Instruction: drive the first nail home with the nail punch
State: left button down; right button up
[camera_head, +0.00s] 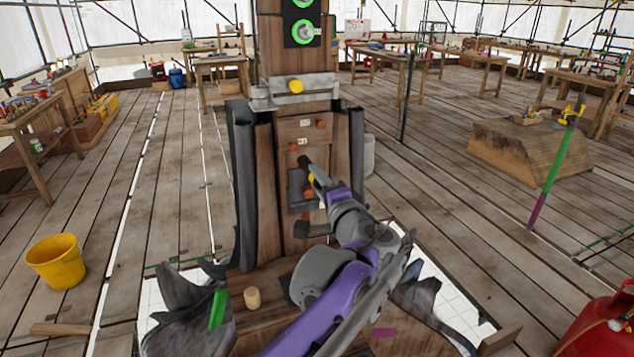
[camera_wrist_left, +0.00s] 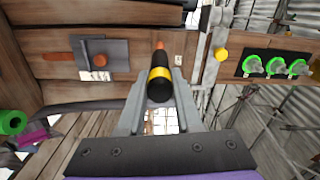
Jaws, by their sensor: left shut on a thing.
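My left gripper (camera_head: 315,178) is shut on a black nail punch with a yellow band (camera_wrist_left: 160,88), in front of the wooden post. The punch's black end (camera_head: 305,161) points at the post, just below a reddish nail head (camera_head: 293,146) beside a small "N1" label. A second reddish nail head (camera_head: 321,124) sits higher, on the right. In the left wrist view a reddish head (camera_wrist_left: 160,46) shows just past the punch's far end; I cannot tell whether they touch. My right gripper is not in view.
Dark sheets (camera_head: 243,190) flank the wooden post. A metal band with a yellow knob (camera_head: 295,86) crosses it above the nails. A green roll (camera_head: 217,308) and a wooden cylinder (camera_head: 252,298) are at its base. A yellow bucket (camera_head: 56,262) stands left on open plank floor.

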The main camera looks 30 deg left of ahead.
aim_at(307, 166)
pick_arm(q)
jog(key=shift+d, duration=0.1)
jog(key=shift+r+p, duration=0.15)
jog(key=shift+p, duration=0.15)
jog(key=shift+p+x, duration=0.7)
jog(key=shift+x, duration=2.5)
